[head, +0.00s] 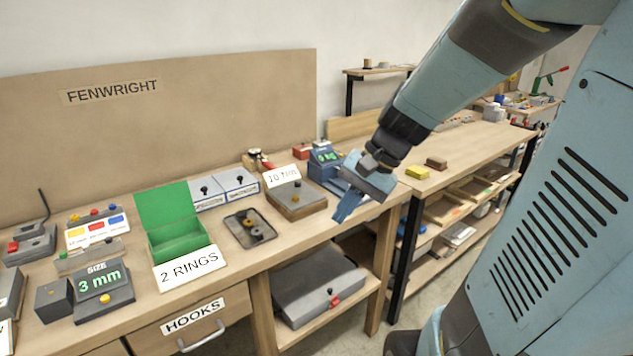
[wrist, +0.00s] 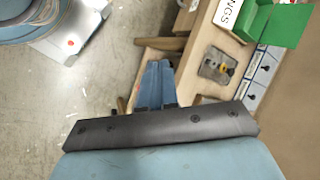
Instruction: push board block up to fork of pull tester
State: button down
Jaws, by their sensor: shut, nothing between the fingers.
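My gripper (head: 346,206) is shut and empty, fingers pointing down, at the bench's front edge just right of the grey block. In the wrist view its blue fingers (wrist: 157,84) lie together. A flat grey-brown block (head: 297,201) with a dark knob and a "10 mm" card sits on the bench; it looks like the board block. Behind it and to the right stands a blue-grey device with a green display (head: 325,158), probably the pull tester. My gripper partly covers that device, and I cannot make out its fork. The block and the device look apart.
A tray with small rings (head: 250,230), an open green box (head: 178,240) and a "3 mm" size device (head: 103,290) stand to the left. Yellow (head: 417,172) and brown (head: 436,163) blocks lie on the right bench. A grey case (head: 318,285) is on the lower shelf.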

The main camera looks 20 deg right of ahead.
aim_at(376, 205)
jog(key=w+d+f+m+t+y, duration=0.75)
jog(key=w+d+m, duration=0.25)
jog(key=w+m, duration=0.3)
jog(key=w+d+f+m+t+h, duration=0.1)
jog(key=d+f+m+t+h, duration=0.4)
jog(key=d, duration=0.4)
jog(key=w+d+f+m+t+h, duration=0.1)
jog(key=d+f+m+t+h, duration=0.25)
jog(key=d+f+m, duration=0.4)
jog(key=shift+y, duration=0.4)
jog(key=x, duration=0.4)
jog(key=r+x, duration=0.1)
jog(key=x, duration=0.4)
jog(key=d+x, duration=0.1)
jog(key=x, duration=0.3)
jog(key=shift+w+r, duration=0.4)
jog(key=shift+w, duration=0.15)
jog(key=shift+x, duration=1.9)
